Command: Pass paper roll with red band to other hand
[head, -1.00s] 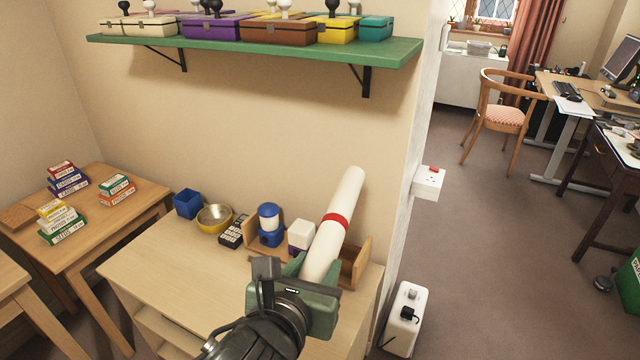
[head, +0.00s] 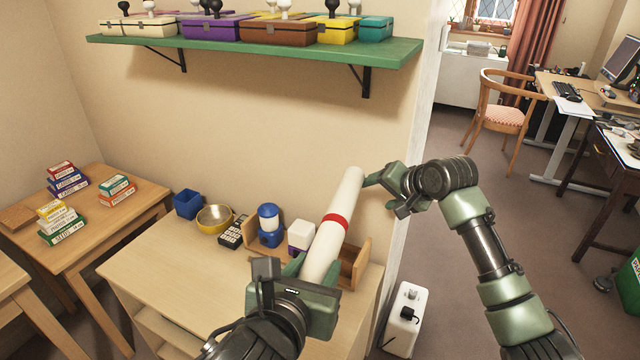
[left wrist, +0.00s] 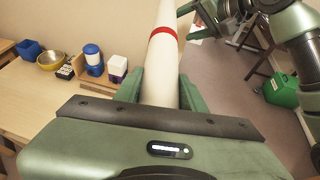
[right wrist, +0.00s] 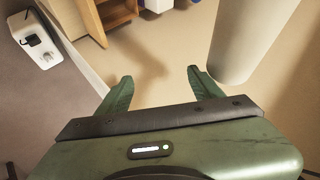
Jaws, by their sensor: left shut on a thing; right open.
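The white paper roll with a red band (head: 325,245) is held tilted up above the small desk. My left gripper (head: 306,268) is shut on its lower end, below the red band. In the left wrist view, the roll (left wrist: 163,65) runs up between the fingers. My right gripper (head: 379,194) is beside the upper end of the roll, on its right. In the right wrist view, its fingers (right wrist: 160,90) are apart with nothing between them. The roll (right wrist: 243,40) shows there to the right of the fingers, outside the gap.
The desk (head: 170,262) holds a blue cup (head: 187,204), a yellow bowl (head: 214,217), a blue and white lantern (head: 269,225) and a wooden organizer (head: 358,262). A green shelf (head: 250,52) with several boxes hangs above. A wall edge stands just behind the right gripper.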

